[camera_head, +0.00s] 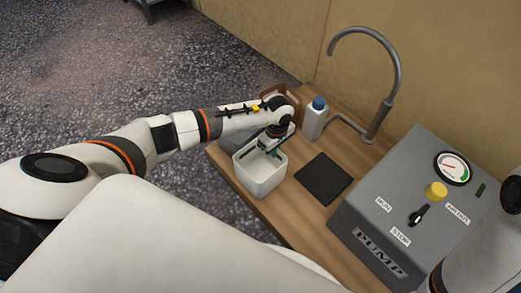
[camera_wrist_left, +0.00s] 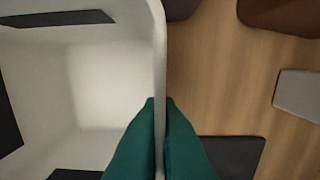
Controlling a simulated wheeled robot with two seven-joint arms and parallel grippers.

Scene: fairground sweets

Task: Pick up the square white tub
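The square white tub (camera_head: 262,182) is upright at the left edge of the wooden counter; I cannot tell whether it rests on the counter or is slightly raised. It looks empty. My left gripper (camera_head: 274,150) reaches down at its far right rim. In the left wrist view, the gripper's green fingertips (camera_wrist_left: 161,105) sit on either side of the tub's thin wall (camera_wrist_left: 158,50) and are closed on it, one inside and one outside. The tub's inside shows dark patches. My right gripper is out of view; only part of my right arm shows at the lower right.
A dark square mat (camera_head: 323,179) lies right of the tub. A white bottle with a blue cap (camera_head: 313,122) and a brown tray (camera_head: 291,92) stand behind. A curved tap (camera_head: 397,75) and a grey pump box (camera_head: 380,215) take up the right side.

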